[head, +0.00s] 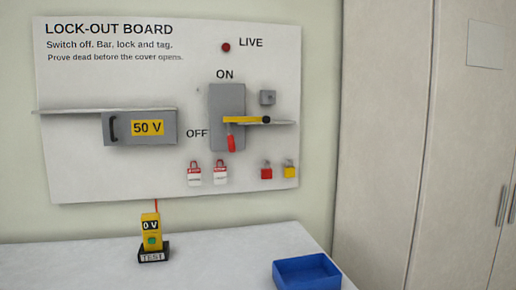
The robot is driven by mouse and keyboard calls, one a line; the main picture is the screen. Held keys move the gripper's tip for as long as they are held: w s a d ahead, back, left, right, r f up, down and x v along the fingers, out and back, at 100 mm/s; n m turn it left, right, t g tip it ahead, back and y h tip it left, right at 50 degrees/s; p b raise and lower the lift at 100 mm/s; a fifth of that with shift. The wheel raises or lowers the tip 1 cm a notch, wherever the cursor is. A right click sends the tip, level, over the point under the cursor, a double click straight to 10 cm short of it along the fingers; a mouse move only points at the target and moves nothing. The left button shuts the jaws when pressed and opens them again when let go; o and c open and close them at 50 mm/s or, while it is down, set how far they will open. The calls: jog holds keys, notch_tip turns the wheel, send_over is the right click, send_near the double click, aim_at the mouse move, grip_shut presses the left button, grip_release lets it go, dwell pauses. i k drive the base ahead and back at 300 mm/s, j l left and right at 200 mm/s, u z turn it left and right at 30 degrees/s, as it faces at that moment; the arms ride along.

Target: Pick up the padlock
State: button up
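A red padlock (266,173) and a yellow padlock (290,171) hang side by side at the lower right of the lock-out board (80,170). Both have their shackles up. The picture does not tell which of them is the task's padlock. My gripper is not in view, and nothing is seen touching either padlock.
Two red-and-white tags (194,175) hang left of the padlocks. Above them is a grey switch box (225,98) with a yellow bar (245,120) and a red part (231,142). A tester (151,235) and a blue tray (307,272) stand on the white table (210,262).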

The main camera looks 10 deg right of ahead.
aim_at(266, 173)
jog(key=l+z, duration=0.5)
jog(key=i+z, duration=0.2)
jog(key=i+j, duration=0.55)
jog(key=i, duration=0.25)
